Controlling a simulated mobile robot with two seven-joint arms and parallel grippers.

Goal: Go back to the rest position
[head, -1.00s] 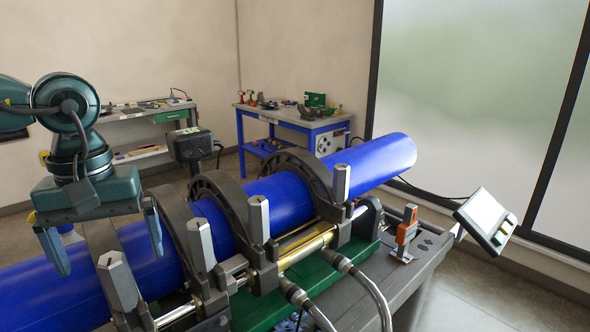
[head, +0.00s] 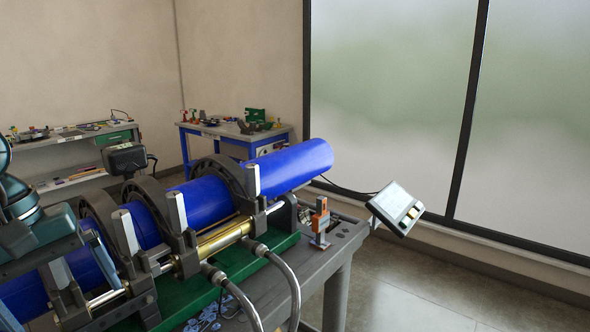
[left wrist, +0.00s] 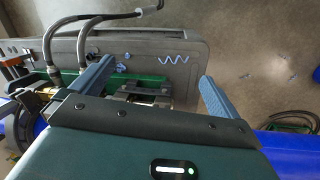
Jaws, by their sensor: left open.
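My left gripper (head: 58,292) is at the lower left of the head view, partly cut off by the edge, above the near part of the blue pipe (head: 290,167). In the left wrist view its two fingers (left wrist: 155,90) stand wide apart with nothing between them. Below them the wrist view shows the green machine frame and the grey cart top (left wrist: 150,50). The blue pipe lies in the dark clamp rings (head: 146,205) of the fusion machine. My right gripper is in neither view.
A control panel (head: 396,208) juts out at the cart's right end, near an orange toggle clamp (head: 320,221). Grey hoses (head: 286,280) arch over the cart's front. A blue workbench (head: 236,132) and a shelf bench (head: 75,146) stand behind.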

